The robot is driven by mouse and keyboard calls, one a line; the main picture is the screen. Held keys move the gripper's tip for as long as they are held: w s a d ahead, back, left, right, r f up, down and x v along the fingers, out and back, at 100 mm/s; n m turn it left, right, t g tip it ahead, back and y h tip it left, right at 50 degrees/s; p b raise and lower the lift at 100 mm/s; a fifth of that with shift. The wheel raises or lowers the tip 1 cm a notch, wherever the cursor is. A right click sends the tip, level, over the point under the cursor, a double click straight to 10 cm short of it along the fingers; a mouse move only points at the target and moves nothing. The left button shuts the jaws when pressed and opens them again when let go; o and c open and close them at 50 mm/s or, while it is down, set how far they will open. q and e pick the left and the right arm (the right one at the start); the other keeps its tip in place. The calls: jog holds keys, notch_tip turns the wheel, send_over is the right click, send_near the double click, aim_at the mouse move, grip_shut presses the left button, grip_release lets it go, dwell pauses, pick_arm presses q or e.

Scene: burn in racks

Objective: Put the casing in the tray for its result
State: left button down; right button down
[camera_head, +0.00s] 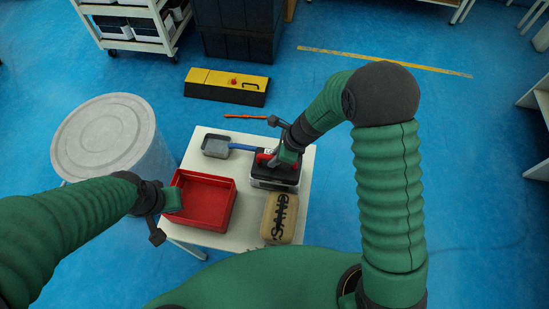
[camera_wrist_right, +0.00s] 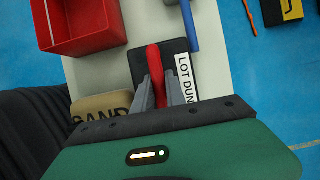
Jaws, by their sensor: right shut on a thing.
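The black casing (camera_head: 288,172) with a red handle (camera_head: 264,158) is at the right side of the white table, above a pale, clear-looking base. My right gripper (camera_head: 276,160) is over it. In the right wrist view the gripper (camera_wrist_right: 158,92) is shut on the red handle (camera_wrist_right: 153,62) of the casing (camera_wrist_right: 175,48). A white label (camera_wrist_right: 184,78) beside it reads "LOT DUN", the rest hidden. A red tray (camera_head: 203,178) is on the table's left and looks empty; it also shows in the wrist view (camera_wrist_right: 85,45). My left gripper (camera_head: 172,200) is at its left edge, its jaws unclear.
A tan bag marked "SAND" (camera_head: 280,232) is at the table's near right. A grey pan (camera_head: 215,148) with a blue handle is at the back. A round grey bin (camera_head: 105,140) stands left of the table. A yellow-and-black box (camera_head: 228,86) lies on the floor behind.

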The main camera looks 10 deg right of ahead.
jog(key=c, duration=1.8)
grip_release()
jog(key=shift+d, duration=0.15)
jog(key=o, duration=0.4)
jog(key=shift+o, duration=0.2)
